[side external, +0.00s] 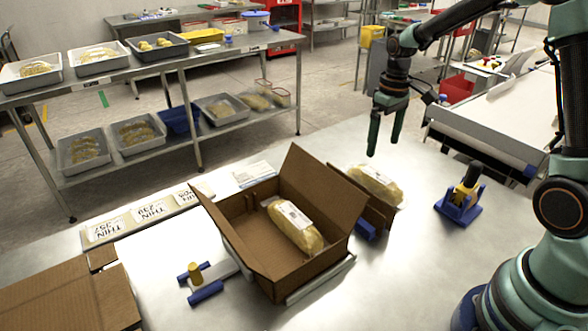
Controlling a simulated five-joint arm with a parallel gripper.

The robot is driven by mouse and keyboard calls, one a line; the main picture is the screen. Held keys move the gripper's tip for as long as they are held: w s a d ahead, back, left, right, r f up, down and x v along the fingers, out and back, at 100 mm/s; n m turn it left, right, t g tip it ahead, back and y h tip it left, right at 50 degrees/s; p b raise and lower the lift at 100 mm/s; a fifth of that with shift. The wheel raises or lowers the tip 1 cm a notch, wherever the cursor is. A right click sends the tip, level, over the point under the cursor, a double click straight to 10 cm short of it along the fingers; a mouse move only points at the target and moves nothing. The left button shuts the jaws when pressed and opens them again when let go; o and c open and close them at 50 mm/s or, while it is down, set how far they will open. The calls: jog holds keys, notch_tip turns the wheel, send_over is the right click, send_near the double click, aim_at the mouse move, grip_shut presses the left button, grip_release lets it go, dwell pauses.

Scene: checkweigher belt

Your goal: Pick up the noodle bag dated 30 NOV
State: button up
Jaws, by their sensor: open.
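One noodle bag (296,227) with a white label lies inside an open cardboard box (243,243) on the steel table. A second noodle bag (376,186), also with a white label, lies behind and to the right, partly hidden by the box's raised flap. The dates on both labels are too small to read, so I cannot tell which says 30 NOV. My gripper (385,143) is open and empty, fingers pointing down. In the picture it appears just above the second bag and apart from it.
Blue-footed fixtures stand left of the box (207,281) and at the right (460,204). Printed cards (149,213) lie along the table's left edge. A closed carton (70,298) sits front left. A rack (120,72) with trays stands behind. The table's front middle is clear.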

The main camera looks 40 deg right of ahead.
aim_at(377, 175)
jog(key=f, duration=1.2)
jog(key=shift+w+d+f, duration=0.1)
jog(key=shift+d+f, duration=0.1)
jog(key=shift+f, duration=0.1)
grip_shut()
jog(key=shift+r, duration=0.15)
